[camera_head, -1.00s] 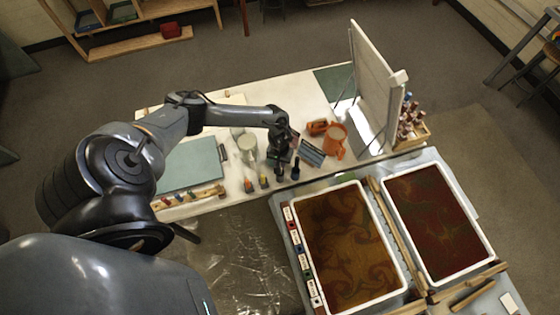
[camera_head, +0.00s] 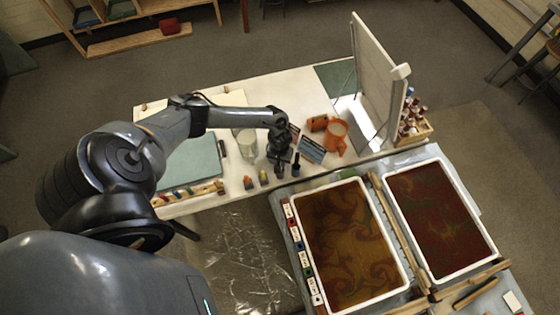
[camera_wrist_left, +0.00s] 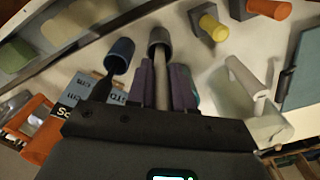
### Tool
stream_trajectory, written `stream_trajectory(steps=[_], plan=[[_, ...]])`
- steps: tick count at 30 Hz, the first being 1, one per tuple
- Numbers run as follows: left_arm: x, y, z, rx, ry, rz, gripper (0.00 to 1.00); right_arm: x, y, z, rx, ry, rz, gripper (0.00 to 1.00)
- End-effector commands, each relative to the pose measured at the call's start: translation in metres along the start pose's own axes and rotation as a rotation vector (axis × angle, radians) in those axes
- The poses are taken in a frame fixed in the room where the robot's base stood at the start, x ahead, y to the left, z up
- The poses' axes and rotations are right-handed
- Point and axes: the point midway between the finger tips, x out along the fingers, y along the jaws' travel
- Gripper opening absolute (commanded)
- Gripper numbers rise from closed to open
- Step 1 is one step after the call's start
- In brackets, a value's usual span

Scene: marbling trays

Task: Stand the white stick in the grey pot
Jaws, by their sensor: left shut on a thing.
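My left gripper (camera_wrist_left: 164,88) is shut on the white stick (camera_wrist_left: 161,78), which lies between its two purple-grey fingers. The far end of the stick meets the mouth of the grey pot (camera_wrist_left: 159,36); I cannot tell how deep it sits inside. In the head view the left gripper (camera_head: 279,157) is low over the row of small pots on the white table, and it largely hides the stick and grey pot there. My right gripper is not in view.
A dark blue pot (camera_wrist_left: 121,50) with a dark handle stands close beside the grey pot.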

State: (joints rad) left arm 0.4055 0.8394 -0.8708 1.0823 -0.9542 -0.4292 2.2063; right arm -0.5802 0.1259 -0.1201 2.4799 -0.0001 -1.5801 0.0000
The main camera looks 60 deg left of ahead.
Motion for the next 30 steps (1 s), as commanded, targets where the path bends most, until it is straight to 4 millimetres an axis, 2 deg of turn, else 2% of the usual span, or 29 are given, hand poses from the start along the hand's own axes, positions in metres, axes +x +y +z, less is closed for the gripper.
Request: stream_trajectory(steps=[4, 5, 10, 16, 21, 30], plan=[[-0.0001, 0.0, 0.0, 0.0, 0.0, 0.0, 0.0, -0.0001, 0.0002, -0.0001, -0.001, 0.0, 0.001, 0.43], [-0.0001, 0.0, 0.0, 0.0, 0.0, 0.0, 0.26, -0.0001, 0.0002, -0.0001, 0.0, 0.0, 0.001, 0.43], [-0.0002, 0.0001, 0.0, 0.0, 0.0, 0.0, 0.51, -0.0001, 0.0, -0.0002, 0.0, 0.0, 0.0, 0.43], [-0.0002, 0.0, -0.0001, 0.0, 0.0, 0.0, 0.51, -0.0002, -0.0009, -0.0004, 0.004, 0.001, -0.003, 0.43], [-0.0002, 0.0, -0.0001, 0.0, 0.0, 0.0, 0.77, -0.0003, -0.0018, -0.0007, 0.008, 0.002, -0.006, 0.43], [-0.0002, 0.0, -0.0001, 0.0, 0.0, 0.0, 0.77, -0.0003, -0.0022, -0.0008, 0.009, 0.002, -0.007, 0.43]])
